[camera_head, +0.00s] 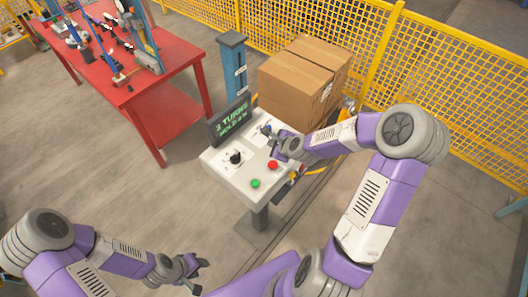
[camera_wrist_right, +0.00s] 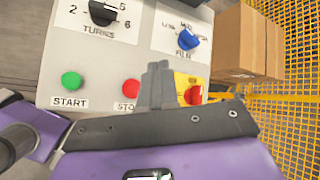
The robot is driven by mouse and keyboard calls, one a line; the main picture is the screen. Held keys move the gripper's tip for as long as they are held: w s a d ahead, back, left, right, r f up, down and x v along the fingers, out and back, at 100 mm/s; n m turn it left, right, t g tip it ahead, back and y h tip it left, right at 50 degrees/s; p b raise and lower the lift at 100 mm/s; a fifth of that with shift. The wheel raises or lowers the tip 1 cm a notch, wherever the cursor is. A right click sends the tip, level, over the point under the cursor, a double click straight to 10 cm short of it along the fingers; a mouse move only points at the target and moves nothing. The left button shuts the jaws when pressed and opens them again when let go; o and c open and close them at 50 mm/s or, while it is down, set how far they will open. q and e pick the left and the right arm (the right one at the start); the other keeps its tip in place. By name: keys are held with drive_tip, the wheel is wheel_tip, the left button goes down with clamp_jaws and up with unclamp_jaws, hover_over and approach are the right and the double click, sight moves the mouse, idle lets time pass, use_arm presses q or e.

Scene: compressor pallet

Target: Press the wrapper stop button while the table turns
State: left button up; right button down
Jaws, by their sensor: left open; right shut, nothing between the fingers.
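The wrapper console (camera_head: 221,158) has a sloped pale panel. Its red stop button (camera_head: 272,165) is beside the green start button (camera_head: 255,183); in the right wrist view the red button (camera_wrist_right: 131,88) sits above a partly covered "STO" label. My right gripper (camera_head: 276,146) is over the panel's far right part, beyond the stop button. In the wrist view its shut, empty fingers (camera_wrist_right: 157,70) appear right of the stop button; contact with the panel cannot be told. My left gripper (camera_head: 195,268) is open and empty, low in front of the console.
A second red button (camera_wrist_right: 194,95) on a yellow plate is partly hidden right of the fingers. A black turns knob (camera_head: 235,157) and blue film knob (camera_wrist_right: 188,38) stand on the panel. A green-text display (camera_head: 230,120), cartons (camera_head: 293,90) and yellow fence (camera_head: 450,80) lie behind.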

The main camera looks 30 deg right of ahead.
drive_tip(key=s, duration=0.2)
drive_tip(key=b, duration=0.6)
hover_over(274, 166)
wheel_tip(274, 166, down, 7)
use_arm(q)
wheel_tip(274, 166, down, 7)
drive_tip(key=s, duration=0.1)
drive_tip(key=shift+b, duration=0.45)
use_arm(e)
drive_tip(key=shift+f, duration=0.7)
use_arm(q)
drive_tip(key=shift+s+r, duration=0.1)
idle(0.4)
drive_tip(key=shift+f+b, duration=0.5)
use_arm(e)
drive_tip(key=shift+f, duration=0.45)
use_arm(q)
drive_tip(key=shift+f+b, duration=0.55)
use_arm(e)
drive_tip(key=shift+f, duration=0.55)
use_arm(q)
drive_tip(key=shift+r+p, duration=0.65)
use_arm(e)
drive_tip(key=shift+r, duration=1)
